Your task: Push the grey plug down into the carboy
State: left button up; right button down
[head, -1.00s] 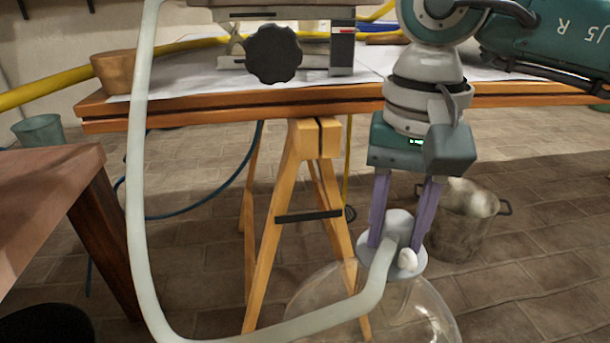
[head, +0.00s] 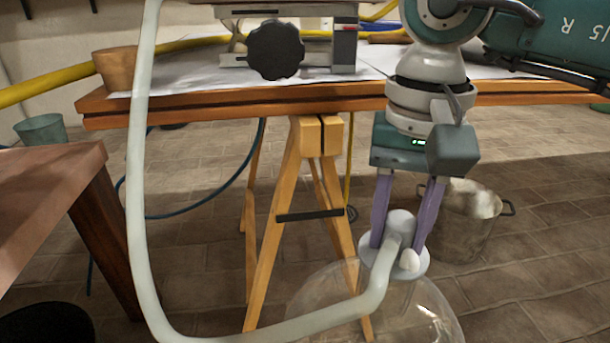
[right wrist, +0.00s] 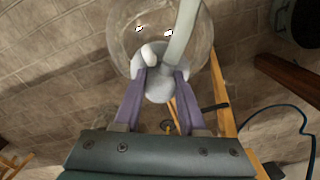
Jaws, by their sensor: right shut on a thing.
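The grey plug (head: 417,262) sits at the mouth of the clear glass carboy (head: 420,318), low in the head view. A pale tube (head: 372,298) and a small white knob (head: 409,260) come out of the plug's top. My right gripper (head: 398,246) points down from above, its two purple fingers shut on the plug from both sides. In the right wrist view the plug (right wrist: 157,92) is between the fingertips, with the carboy (right wrist: 122,38) beyond it. How deep the plug is in the neck is hard to tell. My left gripper is not in view.
The pale tube loops up along the left. A wooden trestle (head: 300,160) holds a worktable (head: 200,107) behind the carboy. A metal pot (head: 465,232) stands on the floor to the right. A brown table (head: 50,180) is at the left.

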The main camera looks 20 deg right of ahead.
jog(key=shift+f, duration=0.2)
jog(key=c, duration=0.5)
grip_release()
jog(key=shift+o, duration=0.5)
jog(key=shift+r, duration=0.15)
jog(key=shift+r+p, duration=0.65)
jog(key=shift+r, duration=0.3)
jog(key=shift+r+p, duration=1.8)
jog(key=shift+r, duration=0.65)
